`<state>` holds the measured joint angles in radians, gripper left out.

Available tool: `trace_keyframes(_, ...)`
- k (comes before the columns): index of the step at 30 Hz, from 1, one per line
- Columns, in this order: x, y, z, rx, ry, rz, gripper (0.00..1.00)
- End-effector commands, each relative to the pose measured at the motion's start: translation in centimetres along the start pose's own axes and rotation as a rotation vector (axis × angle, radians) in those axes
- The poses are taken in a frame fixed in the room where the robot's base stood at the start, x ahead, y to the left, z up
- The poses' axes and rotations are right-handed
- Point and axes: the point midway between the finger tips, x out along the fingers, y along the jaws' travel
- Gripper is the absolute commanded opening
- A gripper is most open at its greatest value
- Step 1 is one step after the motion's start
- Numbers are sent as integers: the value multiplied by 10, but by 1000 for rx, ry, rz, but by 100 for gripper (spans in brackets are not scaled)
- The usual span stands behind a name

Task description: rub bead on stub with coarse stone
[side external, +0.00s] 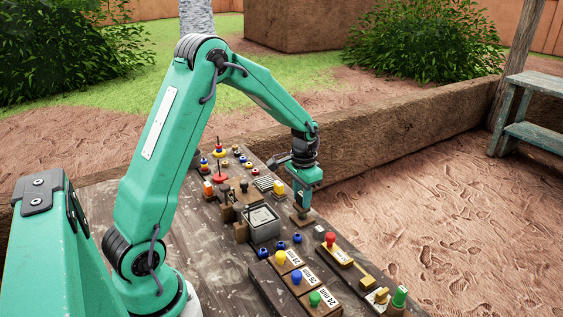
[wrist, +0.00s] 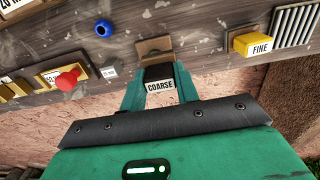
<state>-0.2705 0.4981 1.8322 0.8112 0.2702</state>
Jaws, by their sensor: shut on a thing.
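My gripper (wrist: 158,92) is shut on the coarse stone, a dark block with a white COARSE label (wrist: 160,85) between the teal fingers. A brown piece (wrist: 154,46) shows just past the fingertips; I cannot tell whether it is part of the stone. In the side external view, my gripper (side external: 303,203) is low over the table's far right edge, with a brown block (side external: 302,217) right under it. Blue beads (side external: 281,245) lie loose nearer the camera, and one shows in the wrist view (wrist: 103,28). I cannot make out which bead is on a stub.
A yellow FINE block (wrist: 258,44) stands beside a ribbed grey rack (wrist: 296,25). A grey open box (side external: 263,223) sits mid-table. Boards with coloured knobs and size labels (side external: 298,282) fill the near end. A red knob (wrist: 68,80) stands left of my gripper.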

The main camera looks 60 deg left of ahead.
Motion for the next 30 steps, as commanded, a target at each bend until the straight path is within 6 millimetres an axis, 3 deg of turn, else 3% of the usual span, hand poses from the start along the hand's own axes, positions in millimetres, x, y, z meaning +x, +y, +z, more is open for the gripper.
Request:
trace_keyframes(6,-2,-7,0,1,-1,0,9)
trace_keyframes(9,-22,-7,0,1,1,0,9)
trace_keyframes(30,-63,-7,0,0,2,-1,9)
